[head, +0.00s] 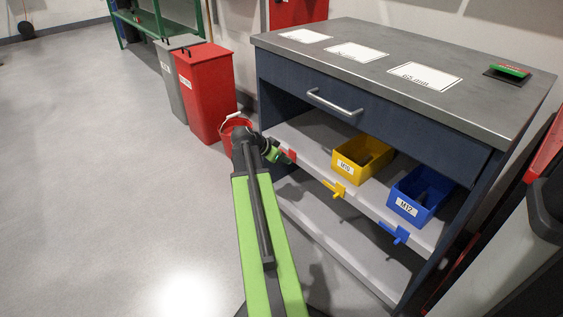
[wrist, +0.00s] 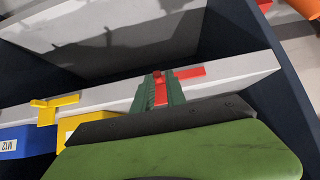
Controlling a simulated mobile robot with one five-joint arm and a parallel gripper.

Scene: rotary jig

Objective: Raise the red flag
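The red flag (head: 289,156) sits at the front edge of the upper open shelf, at its far left end in the head view. In the wrist view the red flag (wrist: 188,73) lies along the pale shelf edge. My gripper (head: 274,154) is at the flag. In the wrist view the two green fingers of my gripper (wrist: 160,88) stand either side of a red part of the flag. Whether they press on it I cannot tell. A yellow flag (head: 335,189) and a blue flag (head: 394,234) are on the same shelf edge.
A yellow bin (head: 347,169) and a blue bin (head: 407,205) stand on the shelf under the cabinet's grey top (head: 340,45). A red bucket (head: 232,127) and a tall red bin (head: 207,92) stand left of the cabinet. The floor at left is clear.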

